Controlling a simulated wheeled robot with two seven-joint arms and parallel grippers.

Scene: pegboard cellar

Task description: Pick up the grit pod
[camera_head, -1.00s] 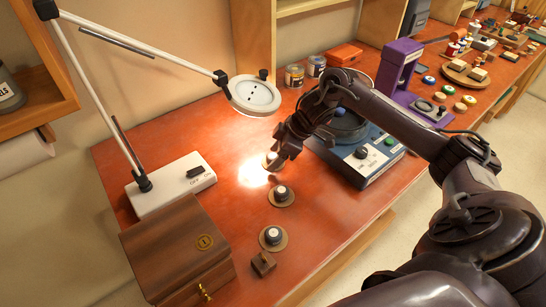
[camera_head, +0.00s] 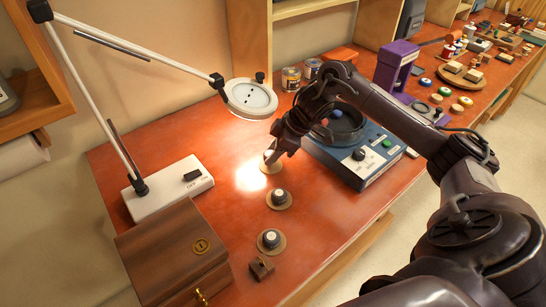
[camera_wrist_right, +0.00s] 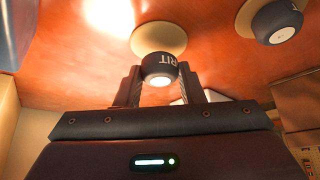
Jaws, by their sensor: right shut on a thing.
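The grit pod (camera_wrist_right: 159,68) is a small dark cylinder with "RIT" lettering visible in the right wrist view. It sits between the fingers of my right gripper (camera_wrist_right: 160,88), which is shut on it. A round tan disc (camera_wrist_right: 158,38) shows just behind the pod. In the head view my right gripper (camera_head: 273,154) is over the farthest tan disc (camera_head: 271,168), beside the bright lamp spot, and mostly hides the pod. I cannot tell whether the pod still touches the disc. My left gripper is not in view.
Two similar dark pods (camera_head: 278,197) (camera_head: 270,238) stand on tan discs nearer the front. A wooden box (camera_head: 175,250), a small brown block (camera_head: 261,267), a magnifier lamp (camera_head: 250,97) and a blue machine (camera_head: 365,165) surround them. Red tabletop between is clear.

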